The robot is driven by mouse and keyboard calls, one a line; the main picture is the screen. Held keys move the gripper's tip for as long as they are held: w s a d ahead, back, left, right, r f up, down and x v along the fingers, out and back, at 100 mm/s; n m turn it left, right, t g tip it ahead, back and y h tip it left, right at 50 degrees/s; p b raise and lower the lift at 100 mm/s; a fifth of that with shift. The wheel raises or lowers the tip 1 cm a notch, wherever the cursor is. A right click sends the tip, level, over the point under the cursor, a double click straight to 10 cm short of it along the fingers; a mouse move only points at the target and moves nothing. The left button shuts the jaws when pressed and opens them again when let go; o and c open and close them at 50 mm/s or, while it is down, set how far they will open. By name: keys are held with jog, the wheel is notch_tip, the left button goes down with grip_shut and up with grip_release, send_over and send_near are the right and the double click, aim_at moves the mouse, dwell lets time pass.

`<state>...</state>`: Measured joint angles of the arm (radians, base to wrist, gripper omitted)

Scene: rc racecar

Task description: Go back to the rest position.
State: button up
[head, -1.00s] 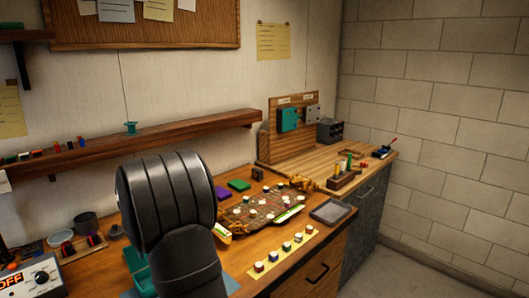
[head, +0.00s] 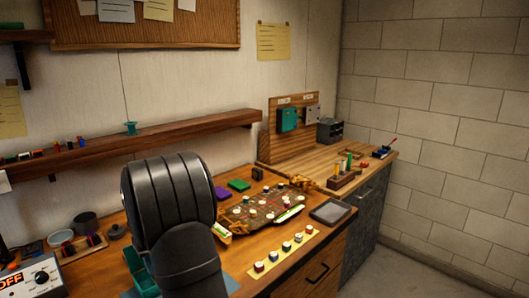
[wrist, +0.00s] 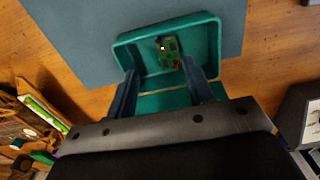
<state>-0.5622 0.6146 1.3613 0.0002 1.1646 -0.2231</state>
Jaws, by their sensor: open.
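My gripper (wrist: 160,82) shows in the wrist view with its two dark fingers apart and nothing between them. It is over a teal tray (wrist: 207,35). A small green part (wrist: 168,50) lies in the tray, just beyond the fingertips. In the head view my black arm stands in front of the bench and hides my gripper. Part of the teal tray (head: 135,262) shows beside the arm there.
A brown board with several pieces (head: 262,208) sits right of my arm. A yellow strip of several buttons (head: 287,254) lies at the bench front, by a grey tray (head: 330,211). A control box (head: 38,276) stands at left. A shelf (head: 170,130) runs along the wall.

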jog(key=d+r, duration=0.6)
jog(key=d, duration=0.5)
jog(key=s+a, duration=1.5)
jog(key=a, duration=0.1)
jog(key=s+a+f, duration=0.1)
jog(key=a, duration=0.2)
jog(key=s+a+f, duration=0.2)
jog(key=a, duration=0.1)
jog(key=s+a+f, duration=0.2)
jog(key=shift+a, duration=0.4)
jog(key=o, duration=0.9)
jog(key=shift+c, duration=0.2)
jog(key=shift+o, duration=1.4)
jog(key=shift+w+r, duration=0.1)
jog(key=shift+w, duration=0.05)
jog(key=w+d+r+m, duration=0.5)
jog(key=w+r+m, duration=0.2)
jog(key=w+m, duration=0.25)
jog(key=w+d+r+m, duration=0.5)
jog(key=w+r+m, duration=0.2)
jog(key=w+m, duration=0.3)
notch_tip(320, 180, down, 9)
jog(key=w+n, duration=0.1)
jog(key=shift+d+f, duration=0.2)
